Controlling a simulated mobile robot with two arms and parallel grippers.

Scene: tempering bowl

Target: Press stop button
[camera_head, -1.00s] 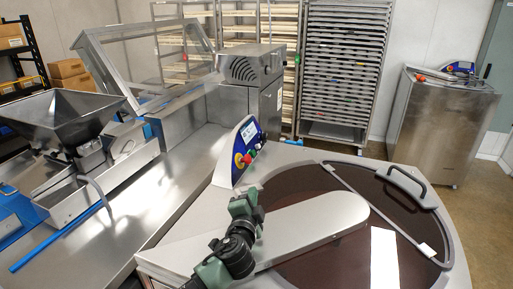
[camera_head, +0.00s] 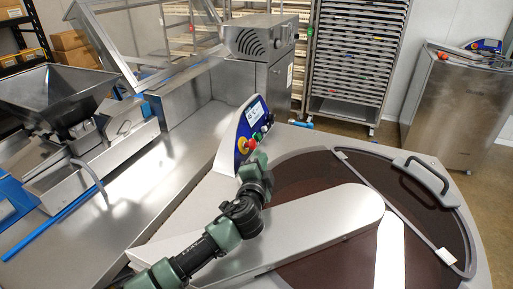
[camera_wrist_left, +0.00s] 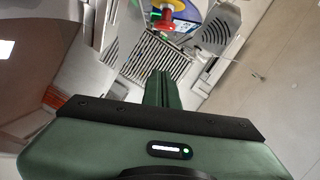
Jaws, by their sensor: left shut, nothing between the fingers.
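The control panel (camera_head: 243,124) stands upright at the rim of the tempering machine, with a lit screen and a blue face. The red stop button (camera_head: 248,144) sits on a yellow base low on the panel, with a green button (camera_head: 258,136) beside it. The red button also shows at the top of the left wrist view (camera_wrist_left: 172,5). My left gripper (camera_head: 254,160) is just below and in front of the button. Its fingers (camera_wrist_left: 160,76) are together and empty, pointing towards the panel. Contact with the button cannot be made out. My right gripper is out of view.
The bowl (camera_head: 310,173) with dark chocolate and a grey cover (camera_head: 330,215) lies right of the panel, with a black handle (camera_head: 428,176) on its guard. A steel hopper (camera_head: 50,90) stands at left. The steel counter (camera_head: 150,190) between is mostly bare.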

